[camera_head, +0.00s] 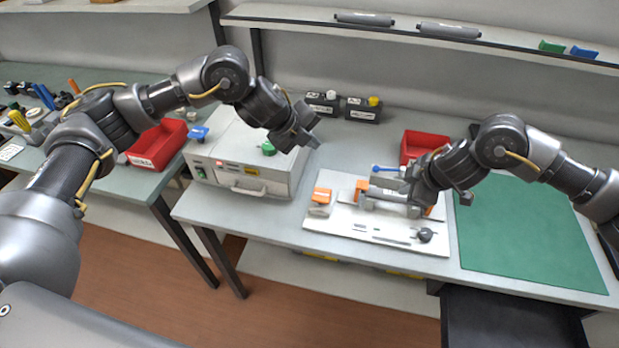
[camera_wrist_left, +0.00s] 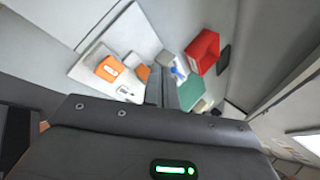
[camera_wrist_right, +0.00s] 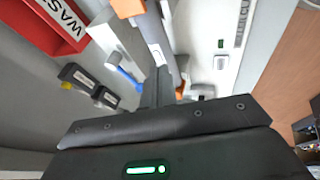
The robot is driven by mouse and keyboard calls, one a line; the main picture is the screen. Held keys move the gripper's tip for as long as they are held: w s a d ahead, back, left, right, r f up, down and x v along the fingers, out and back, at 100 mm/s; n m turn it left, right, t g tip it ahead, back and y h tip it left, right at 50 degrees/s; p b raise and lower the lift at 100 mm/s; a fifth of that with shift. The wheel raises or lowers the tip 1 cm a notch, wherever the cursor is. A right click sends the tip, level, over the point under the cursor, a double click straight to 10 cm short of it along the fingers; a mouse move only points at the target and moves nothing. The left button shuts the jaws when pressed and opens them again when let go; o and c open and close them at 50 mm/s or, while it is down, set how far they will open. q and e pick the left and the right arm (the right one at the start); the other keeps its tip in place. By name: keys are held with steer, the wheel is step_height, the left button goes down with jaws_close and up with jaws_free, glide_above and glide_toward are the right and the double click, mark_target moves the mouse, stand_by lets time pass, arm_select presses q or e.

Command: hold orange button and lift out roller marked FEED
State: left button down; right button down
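A white board (camera_head: 343,228) on the bench carries an orange block (camera_head: 321,195) at its left end, which also shows in the left wrist view (camera_wrist_left: 110,68). A pale grey roller-like part (camera_head: 388,184) lies between small orange pieces on the board; I cannot read any FEED mark. My left gripper (camera_head: 308,138) appears shut and empty, high above the grey box and left of the board. My right gripper (camera_head: 408,188) is at the right end of the roller area and partly hides it. Its fingers (camera_wrist_right: 157,86) look closed together, with nothing visible between them.
A blue-handled part (camera_head: 384,168) lies behind the roller. A grey box (camera_head: 235,165) stands left of the board, and a red bin (camera_head: 424,146) behind it. Two dark cartridges (camera_head: 362,108) stand at the back. A clear green mat (camera_head: 525,235) lies right.

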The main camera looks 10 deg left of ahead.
mark_target(321, 195)
arm_select(q)
steer(key=s+d+f+m+g+y, duration=0.1)
steer(key=s+d+f+m+y, duration=0.2)
steer(key=s+m, duration=0.5)
steer(key=shift+n+h, duration=0.3)
steer(key=shift+n, duration=0.4)
steer(key=shift+w+f, duration=0.35)
steer(key=shift+f, duration=0.85)
steer(key=shift+w+f, duration=0.3)
steer(key=shift+f, duration=0.85)
steer(key=shift+w+f, duration=0.35)
steer(key=shift+f, duration=0.85)
steer(key=shift+f, duration=0.2)
arm_select(e)
steer(key=shift+f, duration=0.15)
